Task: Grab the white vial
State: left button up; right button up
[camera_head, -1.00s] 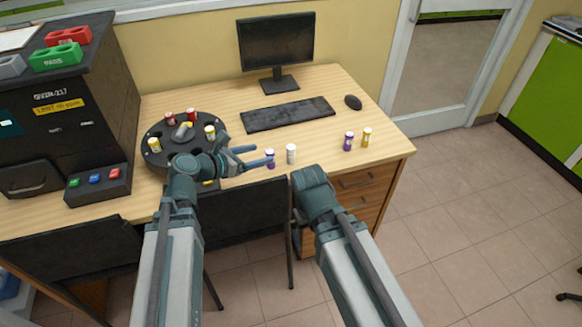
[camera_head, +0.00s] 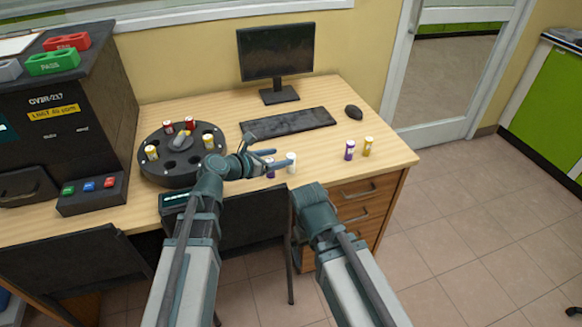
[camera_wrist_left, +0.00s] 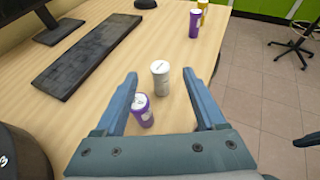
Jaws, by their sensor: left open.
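The white vial (camera_head: 291,162) stands upright on the wooden desk, near its front edge. In the left wrist view the white vial (camera_wrist_left: 160,78) stands just ahead of and between the fingers. My left gripper (camera_head: 275,158) is open; its fingers also show in the left wrist view (camera_wrist_left: 160,95). A purple vial (camera_wrist_left: 142,110) stands close to the inside of the left finger, nearer than the white vial. In the head view this purple vial (camera_head: 270,168) is partly hidden by a finger. The jaws of my right gripper are not visible at the end of my right arm.
Another purple vial (camera_head: 349,150) and a yellow vial (camera_head: 367,146) stand to the right. A black round carousel (camera_head: 163,172) holding red and yellow vials stands left. The keyboard (camera_head: 288,122), monitor (camera_head: 276,55) and mouse (camera_head: 354,112) are behind. A chair is at the desk's front.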

aim_at(290, 156)
pick_arm(q)
jog(key=b+x, duration=0.1)
jog(key=x, duration=0.1)
jog(key=b+x, duration=0.1)
jog(key=x, duration=0.1)
jog(key=shift+w+a+f, duration=0.1)
jog(key=shift+f, duration=0.35)
jog(key=shift+w+d+f+b, duration=0.1)
jog(key=shift+w+d+b, duration=0.15)
jog(key=shift+d+b, duration=0.1)
jog(key=shift+c, duration=0.2)
grip_shut()
